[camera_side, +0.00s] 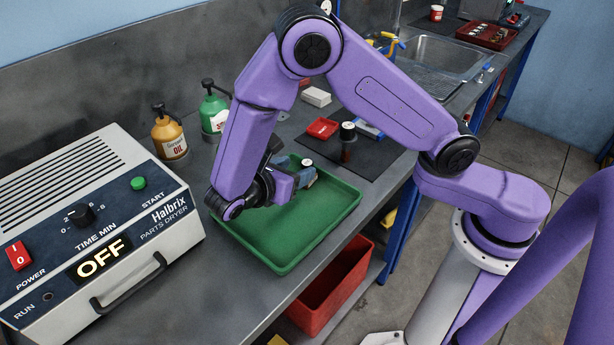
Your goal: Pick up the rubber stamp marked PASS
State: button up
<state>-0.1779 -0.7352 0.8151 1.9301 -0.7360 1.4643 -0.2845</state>
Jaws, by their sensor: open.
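A small upright stamp-like thing (347,142) with a pale round top and a dark body stands on a dark mat (378,158) behind the green tray. I cannot read any PASS marking on it. My gripper (306,177) is over the back part of the green tray (326,236), left of and nearer than the stamp-like thing, and apart from it. The jaws are open but small here and partly hidden by my wrist.
A red flat box (322,128) and a blue item (368,130) flank the stamp-like thing. An oil bottle (168,132) and a green bottle (213,108) stand behind the tray. A parts dryer (95,225) fills the left. A sink (440,55) is at the back right.

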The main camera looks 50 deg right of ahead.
aim_at(305, 164)
jog(key=shift+x, duration=3.15)
jog(key=shift+w+a+f, duration=0.1)
jog(key=shift+w, duration=0.05)
grip_shut()
